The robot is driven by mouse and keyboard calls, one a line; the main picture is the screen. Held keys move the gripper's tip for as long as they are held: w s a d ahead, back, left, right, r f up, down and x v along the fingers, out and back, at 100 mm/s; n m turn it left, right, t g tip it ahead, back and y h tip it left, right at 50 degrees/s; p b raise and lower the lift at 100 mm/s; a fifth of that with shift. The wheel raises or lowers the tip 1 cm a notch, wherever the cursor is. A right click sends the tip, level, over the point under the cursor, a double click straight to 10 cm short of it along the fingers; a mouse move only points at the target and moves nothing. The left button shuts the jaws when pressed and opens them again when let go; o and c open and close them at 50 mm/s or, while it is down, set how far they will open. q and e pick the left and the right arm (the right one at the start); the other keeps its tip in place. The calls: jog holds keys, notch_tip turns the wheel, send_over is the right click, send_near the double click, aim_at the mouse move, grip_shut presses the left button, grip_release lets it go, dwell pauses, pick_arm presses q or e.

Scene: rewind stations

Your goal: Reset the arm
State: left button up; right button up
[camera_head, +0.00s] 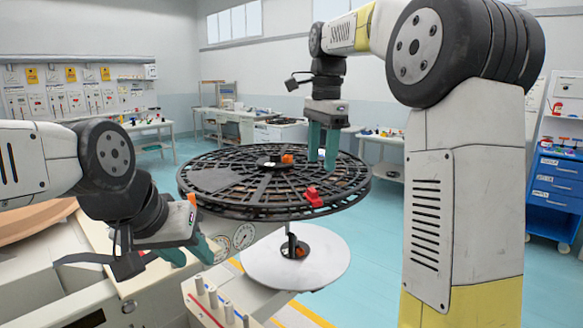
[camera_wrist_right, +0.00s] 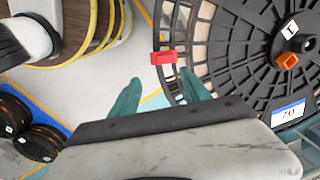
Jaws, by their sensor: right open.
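I cannot make out for certain which part is the arm to reset. A large black slotted reel (camera_head: 230,190) lies flat in the middle of the head view, with an orange knob (camera_head: 287,158) at its hub and a red clip (camera_head: 313,197) on its near rim. My right gripper (camera_head: 322,160) points down over the reel's far right side. In the wrist view its teal fingers (camera_wrist_right: 158,90) are apart with nothing between them; the red clip (camera_wrist_right: 164,57) shows near the right finger. My left gripper (camera_head: 192,255) is left of and below the reel, its teal fingers apart and empty.
A pale round disc (camera_head: 295,265) sits under the reel. Machine housing with round gauges (camera_head: 243,236) is beside my left gripper. A blue drawer cabinet (camera_head: 556,185) stands at right; workbenches line the back. Yellow-edged rolls (camera_wrist_right: 80,30) show at the wrist view's upper left.

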jog(key=s+d+f+n+t, duration=0.1)
jog(key=s+f+n+t, duration=0.1)
jog(key=s, duration=0.5)
jog(key=s+d+f+n+t+y, duration=0.1)
jog(key=s+f+n+t, duration=0.1)
jog(key=s+f+n, duration=0.3)
jog(key=s+d+f+n+t, duration=0.1)
jog(key=s+f+n, duration=0.3)
jog(key=s+n, duration=0.3)
jog(key=s, duration=0.2)
jog(key=shift+s+d+t+y, duration=0.2)
jog(key=shift+s+t+y, duration=0.15)
jog(key=shift+t+y, duration=0.05)
